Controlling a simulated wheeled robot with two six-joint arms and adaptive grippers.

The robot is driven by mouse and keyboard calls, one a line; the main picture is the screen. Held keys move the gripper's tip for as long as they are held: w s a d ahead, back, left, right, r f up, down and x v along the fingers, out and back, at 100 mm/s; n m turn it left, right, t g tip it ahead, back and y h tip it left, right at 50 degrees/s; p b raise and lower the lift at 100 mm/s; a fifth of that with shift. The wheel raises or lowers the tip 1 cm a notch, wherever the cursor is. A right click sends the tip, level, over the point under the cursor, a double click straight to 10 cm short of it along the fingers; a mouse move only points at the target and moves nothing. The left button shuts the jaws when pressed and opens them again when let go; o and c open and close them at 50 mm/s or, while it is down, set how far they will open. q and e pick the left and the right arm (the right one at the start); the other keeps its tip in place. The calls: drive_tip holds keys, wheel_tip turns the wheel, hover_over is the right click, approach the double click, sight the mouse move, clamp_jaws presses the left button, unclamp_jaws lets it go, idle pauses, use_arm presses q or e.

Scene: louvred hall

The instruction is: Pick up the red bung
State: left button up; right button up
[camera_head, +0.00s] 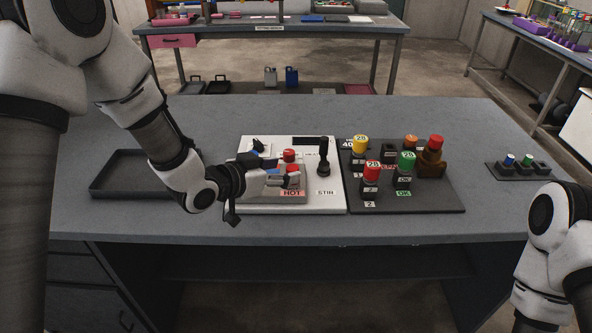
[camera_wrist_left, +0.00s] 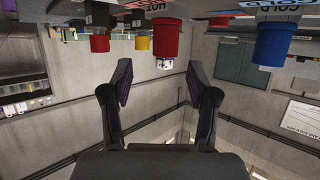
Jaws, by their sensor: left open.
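Several red-topped parts show, and I cannot tell surely which is the bung. One red top (camera_head: 436,141) sits on a brown holder at the back right of the dark board (camera_head: 440,203). Another red top (camera_head: 372,170), marked 25, stands on a black base nearer the front. My left gripper (camera_head: 272,172) is open and empty, left of both, over the white panel (camera_head: 331,204) beside red knobs (camera_head: 293,178). In the left wrist view, which looks upside down, the open gripper (camera_wrist_left: 160,84) faces a red cylinder (camera_wrist_left: 166,37) near a HOT label. My right gripper is out of frame.
On the dark board stand yellow (camera_head: 360,144), green (camera_head: 406,161) and orange (camera_head: 411,141) tops. A black lever (camera_head: 323,155) rises from the white panel. An empty dark tray (camera_head: 140,190) lies left. A small rack (camera_head: 517,170) stands far right.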

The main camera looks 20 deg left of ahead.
sight(293, 167)
use_arm(q)
drive_tip(key=x, duration=0.3)
drive_tip(key=a+x, duration=0.1)
drive_tip(key=x, duration=0.1)
drive_tip(key=shift+w+d+f, duration=0.15)
drive_tip(key=shift+w+f, duration=0.2)
drive_tip(key=shift+s+r, duration=0.15)
drive_tip(key=shift+s, duration=0.05)
drive_tip(key=shift+s+r, duration=0.15)
drive_tip(key=shift+s, duration=0.05)
drive_tip(key=c, duration=1)
clamp_jaws()
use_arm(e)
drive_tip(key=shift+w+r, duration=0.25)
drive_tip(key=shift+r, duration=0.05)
